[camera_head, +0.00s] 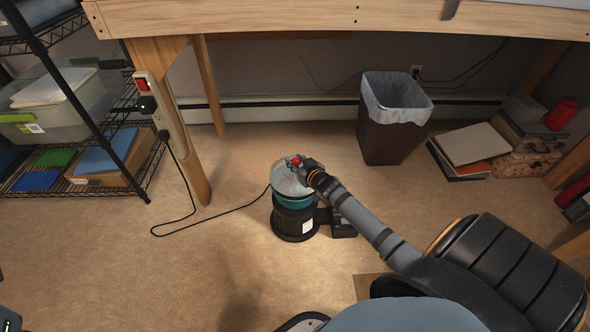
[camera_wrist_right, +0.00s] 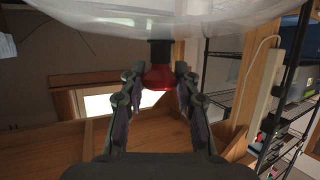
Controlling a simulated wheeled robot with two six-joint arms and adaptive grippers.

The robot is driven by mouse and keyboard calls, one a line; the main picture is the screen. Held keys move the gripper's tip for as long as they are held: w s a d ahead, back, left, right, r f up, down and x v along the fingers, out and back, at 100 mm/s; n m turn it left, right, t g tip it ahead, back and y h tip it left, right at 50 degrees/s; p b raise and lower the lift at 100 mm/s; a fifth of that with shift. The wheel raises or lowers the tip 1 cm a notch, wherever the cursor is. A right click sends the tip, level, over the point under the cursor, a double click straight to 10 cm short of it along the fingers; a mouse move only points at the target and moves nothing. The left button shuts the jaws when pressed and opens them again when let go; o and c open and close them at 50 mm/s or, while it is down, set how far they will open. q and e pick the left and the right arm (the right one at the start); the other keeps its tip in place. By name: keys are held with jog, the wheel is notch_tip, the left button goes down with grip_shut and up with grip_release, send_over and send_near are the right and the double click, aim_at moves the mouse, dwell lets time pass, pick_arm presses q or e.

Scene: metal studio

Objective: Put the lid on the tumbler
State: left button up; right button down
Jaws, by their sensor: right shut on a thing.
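The tumbler stands upright on the floor, with a teal bowl (camera_head: 293,202) on a black base (camera_head: 293,224). The clear round lid (camera_head: 288,181) with a red knob lies over the bowl's top in the head view. I cannot tell whether it rests on the rim or hovers just above it. My right gripper (camera_head: 300,164) is shut on the red knob. In the right wrist view the gripper (camera_wrist_right: 160,80) has a finger on each side of the knob (camera_wrist_right: 158,76), and the pale lid (camera_wrist_right: 170,15) fills the top edge.
A black cord (camera_head: 222,227) runs from the tumbler to a power strip (camera_head: 160,105) on a wooden table leg. A wire shelf (camera_head: 100,165) is at the left. A lined bin (camera_head: 390,140) and books (camera_head: 472,143) are at the right. The front-left floor is clear.

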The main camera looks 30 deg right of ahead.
jog(key=f+b, duration=0.1)
jog(key=f, duration=0.1)
jog(key=f+b, duration=0.2)
jog(key=shift+w+f, duration=0.1)
jog(key=shift+w, duration=0.3)
jog(key=shift+r, duration=0.2)
jog(key=c, duration=1)
grip_release()
jog(key=shift+f, duration=0.1)
